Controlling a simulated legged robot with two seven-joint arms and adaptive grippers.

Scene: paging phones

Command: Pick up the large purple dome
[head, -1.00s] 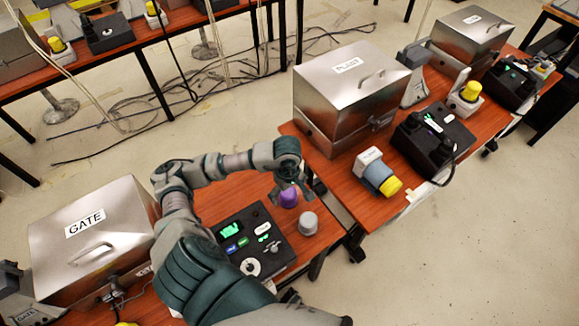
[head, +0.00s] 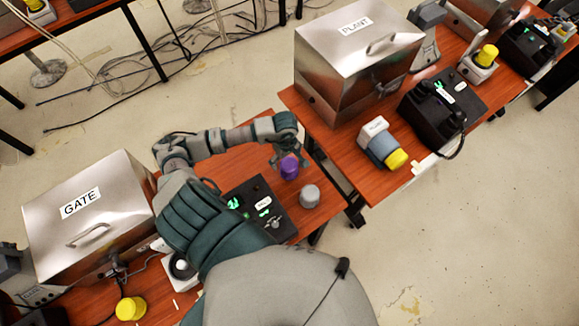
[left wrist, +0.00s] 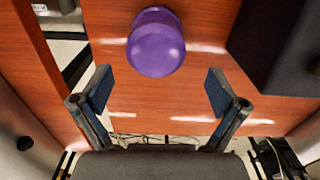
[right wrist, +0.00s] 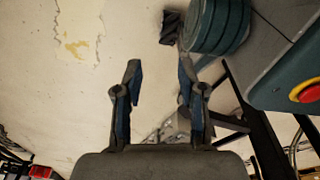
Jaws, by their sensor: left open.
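The purple dome (head: 289,168) stands on the wooden table beside a grey dome. In the left wrist view the purple dome (left wrist: 156,42) sits just ahead of the fingertips, roughly midway between them. My left gripper (head: 287,157) is open and hangs above and behind the dome, with nothing held; its spread blue-padded fingers (left wrist: 155,92) do not visibly touch it. My right gripper (right wrist: 159,85) shows in the right wrist view, open and empty, over the pale floor.
The grey dome (head: 309,196) stands close in front of the purple one. A black control box (head: 262,203) lies left of the domes. The GATE metal box (head: 90,220) is at left. The PLANT metal box (head: 352,65) stands on the neighbouring table, across a gap.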

